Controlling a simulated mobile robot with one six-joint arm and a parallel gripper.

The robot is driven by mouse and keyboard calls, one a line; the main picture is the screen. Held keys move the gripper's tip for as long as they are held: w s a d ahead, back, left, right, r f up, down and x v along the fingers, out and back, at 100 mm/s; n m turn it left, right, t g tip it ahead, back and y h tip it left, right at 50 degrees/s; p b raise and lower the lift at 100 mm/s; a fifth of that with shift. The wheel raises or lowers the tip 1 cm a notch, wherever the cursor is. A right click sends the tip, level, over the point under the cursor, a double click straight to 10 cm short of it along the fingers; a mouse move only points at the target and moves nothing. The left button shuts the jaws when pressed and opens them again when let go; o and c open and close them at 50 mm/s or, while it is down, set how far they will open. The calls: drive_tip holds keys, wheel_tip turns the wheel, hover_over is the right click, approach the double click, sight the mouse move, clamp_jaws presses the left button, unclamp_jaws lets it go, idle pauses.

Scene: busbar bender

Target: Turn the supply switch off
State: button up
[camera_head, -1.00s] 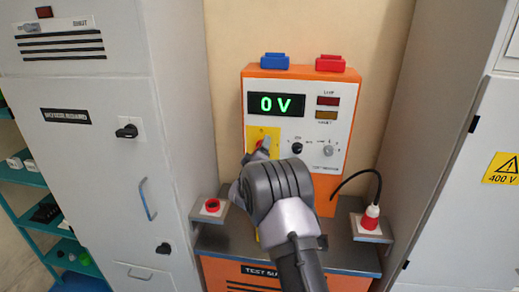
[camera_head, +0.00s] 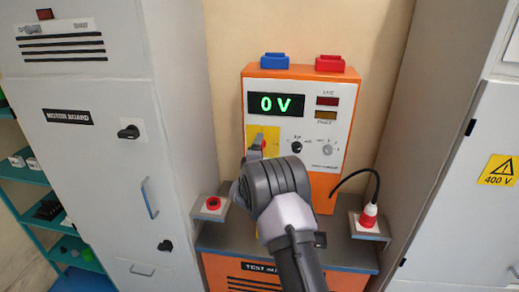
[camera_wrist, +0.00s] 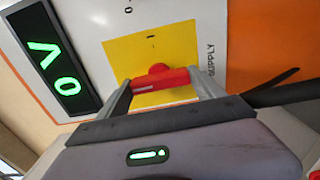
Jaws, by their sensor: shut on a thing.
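The supply switch is a red handle (camera_wrist: 160,78) on a yellow plate (camera_wrist: 180,48) on the orange and white test supply unit. In the wrist view my gripper (camera_wrist: 161,83) has one finger at each end of the handle and is shut on it. In the head view my gripper (camera_head: 257,146) is at the yellow plate (camera_head: 270,133), and only a bit of the red handle shows. The display (camera_head: 276,104) reads 0 V in green. The handle's position marks are mostly hidden or too small to read.
A black knob (camera_head: 297,147) and a grey knob (camera_head: 327,149) sit right of the switch. Grey cabinets flank the unit. Blue (camera_head: 274,61) and red (camera_head: 330,63) blocks are on top.

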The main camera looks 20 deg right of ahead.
idle(0.4)
drive_tip(key=o, duration=1.4)
drive_tip(key=shift+c, duration=0.2)
drive_tip(key=v, duration=1.7)
drive_tip(key=shift+s, duration=0.2)
drive_tip(key=shift+a, duration=0.15)
